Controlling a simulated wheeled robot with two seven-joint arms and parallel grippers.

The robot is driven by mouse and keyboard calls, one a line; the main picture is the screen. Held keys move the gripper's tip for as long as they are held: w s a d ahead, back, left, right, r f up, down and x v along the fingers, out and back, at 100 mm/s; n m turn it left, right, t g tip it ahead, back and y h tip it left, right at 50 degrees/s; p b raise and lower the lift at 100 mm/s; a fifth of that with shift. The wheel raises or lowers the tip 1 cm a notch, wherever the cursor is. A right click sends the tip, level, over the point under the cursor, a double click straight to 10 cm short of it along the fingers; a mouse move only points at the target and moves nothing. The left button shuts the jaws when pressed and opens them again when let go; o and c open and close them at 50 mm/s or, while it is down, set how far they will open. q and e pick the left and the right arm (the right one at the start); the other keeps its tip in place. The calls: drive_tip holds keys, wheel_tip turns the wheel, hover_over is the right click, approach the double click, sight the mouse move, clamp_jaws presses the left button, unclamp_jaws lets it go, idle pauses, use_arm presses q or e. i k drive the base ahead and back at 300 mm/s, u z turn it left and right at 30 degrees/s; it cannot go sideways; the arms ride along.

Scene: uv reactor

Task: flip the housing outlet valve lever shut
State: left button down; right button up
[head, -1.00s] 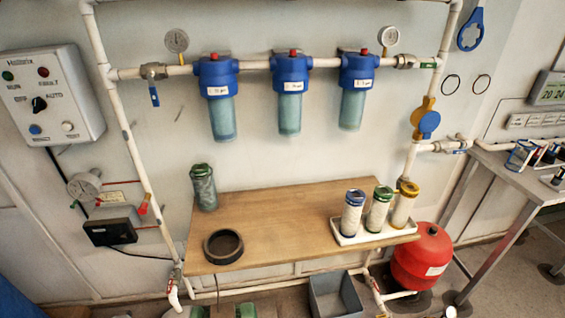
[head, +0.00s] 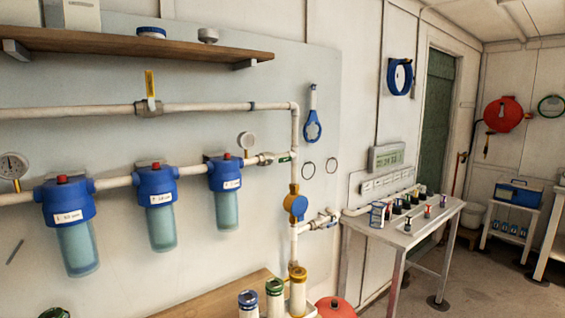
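Three blue filter housings hang in a row on the wall pipe: a left one (head: 66,200), a middle one (head: 157,188) and a right one (head: 225,172). Just right of the right housing, a metal valve (head: 265,159) sits in the same pipe, before the vertical pipe. Its small green lever (head: 286,158) points right, roughly along the pipe. Neither of my grippers is in view, and nothing touches the lever.
A yellow lever (head: 150,84) stands upright on the upper pipe, crosswise to it. A pressure gauge (head: 246,141) sits near the right housing. Below are a blue-and-yellow fitting (head: 295,204) and a side valve (head: 324,219). A metal table (head: 400,232) stands at right, with open floor beyond.

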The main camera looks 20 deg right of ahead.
sight(288, 158)
drive_tip(key=u, duration=1.45)
drive_tip(key=k, duration=0.8)
drive_tip(key=z, duration=1)
drive_tip(key=i, duration=0.5)
drive_tip(key=z, duration=0.1)
